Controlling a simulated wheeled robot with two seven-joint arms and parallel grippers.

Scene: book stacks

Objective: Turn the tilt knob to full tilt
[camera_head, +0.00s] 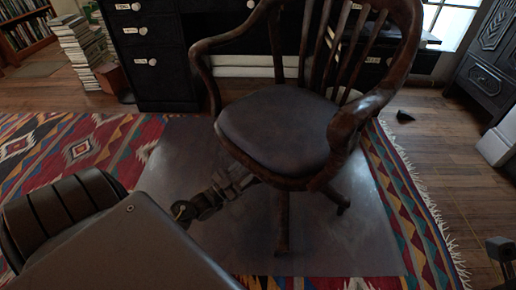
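A wooden swivel chair (275,130) with a dark seat, slatted back and curved arms stands in the middle of the view. Its tilt knob cannot be made out under the dark seat. My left arm comes in from the lower left, and my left gripper (236,184) reaches to the left underside of the seat, by the seat's edge. Its fingertips are dark and small there, so I cannot tell whether they are open, shut or touching the chair. A small part of my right gripper (502,250) shows at the lower right edge, away from the chair; its finger opening is unclear.
A dark desk (160,65) with drawers stands behind the chair. A grey floor mat (345,240) lies under the chair on a patterned rug (85,145). Book stacks (80,50) stand at the back left, a dark cabinet (485,75) at the right.

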